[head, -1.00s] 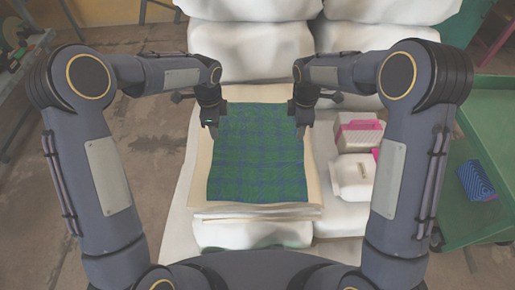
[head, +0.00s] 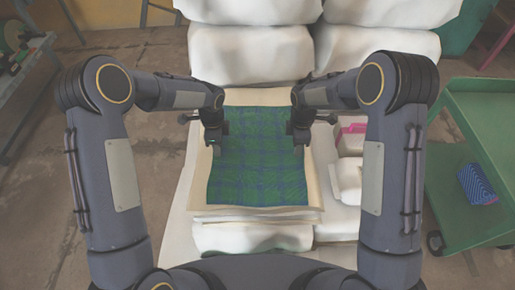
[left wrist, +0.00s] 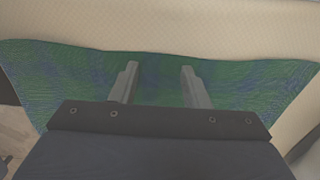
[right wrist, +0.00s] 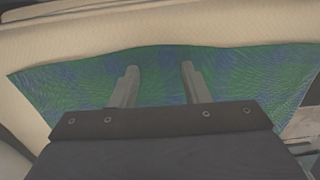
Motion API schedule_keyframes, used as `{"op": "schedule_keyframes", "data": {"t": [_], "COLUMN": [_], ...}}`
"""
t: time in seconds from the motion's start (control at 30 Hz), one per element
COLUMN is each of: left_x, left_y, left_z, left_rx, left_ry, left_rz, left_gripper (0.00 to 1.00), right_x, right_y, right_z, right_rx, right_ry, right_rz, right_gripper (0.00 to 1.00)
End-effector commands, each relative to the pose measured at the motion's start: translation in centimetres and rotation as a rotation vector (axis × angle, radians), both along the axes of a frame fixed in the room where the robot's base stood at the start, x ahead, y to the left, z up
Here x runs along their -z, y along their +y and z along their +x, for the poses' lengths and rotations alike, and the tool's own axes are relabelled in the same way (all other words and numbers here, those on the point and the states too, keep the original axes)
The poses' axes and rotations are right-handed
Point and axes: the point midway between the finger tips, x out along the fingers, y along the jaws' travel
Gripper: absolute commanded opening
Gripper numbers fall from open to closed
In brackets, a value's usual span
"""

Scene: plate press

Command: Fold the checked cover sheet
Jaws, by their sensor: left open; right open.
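The checked cover sheet (head: 257,165), green and blue, lies flat and spread out on a cream board (head: 258,215). Its far edge looks slightly wavy in both wrist views. My left gripper (head: 214,145) is over the sheet's far left part. In the left wrist view its two fingers (left wrist: 158,85) are apart, above the sheet (left wrist: 80,80), with nothing between them but cloth below. My right gripper (head: 301,145) is over the sheet's far right edge. In the right wrist view its fingers (right wrist: 157,85) are apart over the sheet (right wrist: 245,80). I cannot tell whether the fingertips touch the cloth.
White padded blocks (head: 251,53) stand behind the board. A green cart (head: 490,130) with a blue patterned box (head: 477,184) stands further right.

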Motion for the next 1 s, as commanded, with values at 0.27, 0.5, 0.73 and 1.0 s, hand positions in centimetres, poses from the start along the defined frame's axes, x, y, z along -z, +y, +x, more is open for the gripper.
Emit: {"op": "schedule_keyframes", "data": {"t": [0.27,0.5,0.73,1.0], "left_x": [0.08,0.10,0.11,0.12], "left_y": [0.00,0.00,0.01,0.02], "left_z": [-0.04,-0.05,-0.07,-0.08], "left_rx": [0.000,0.000,0.000,0.000], "left_ry": [0.001,0.002,0.002,0.002], "left_rz": [0.000,0.000,0.000,0.000], "left_gripper": [0.23,0.08,0.00,0.00], "right_x": [0.09,0.11,0.13,0.14], "right_y": [0.00,0.00,-0.01,-0.01], "right_z": [-0.05,-0.06,-0.07,-0.09], "right_rx": [0.000,0.000,0.000,0.000], "right_ry": [0.001,0.002,0.002,0.003], "right_rz": [0.000,0.000,-0.001,-0.001], "right_gripper": [0.23,0.08,0.00,0.00]}}
